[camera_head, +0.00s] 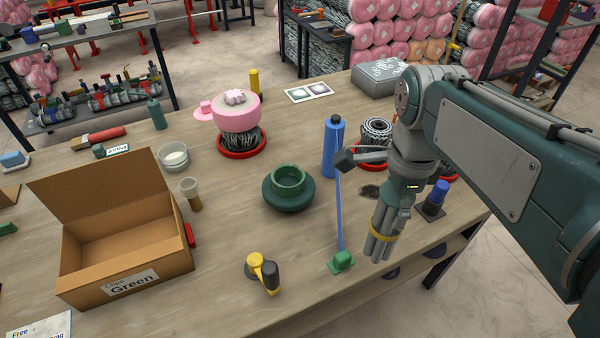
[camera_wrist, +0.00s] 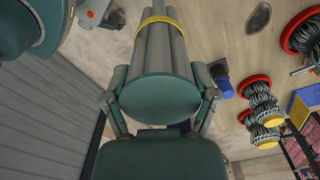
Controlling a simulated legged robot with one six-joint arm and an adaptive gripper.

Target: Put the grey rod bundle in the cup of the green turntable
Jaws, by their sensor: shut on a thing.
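The grey rod bundle (camera_head: 381,246), bound by a yellow band, hangs almost upright from my gripper (camera_head: 395,203), a little tilted, near the front right of the bench. My gripper is shut on its upper end. In the wrist view the bundle (camera_wrist: 158,52) shows between the two fingers, with a teal disc at its near end. The green turntable (camera_head: 288,197) stands on the bench, left of the bundle and apart from it. Its cup (camera_head: 289,174) is a raised ring on top, open upward; I see nothing in it.
A black-and-yellow tool (camera_head: 263,272) lies in front. A cardboard box (camera_head: 122,250) is at left. A blue-topped item (camera_head: 436,198) is at right.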

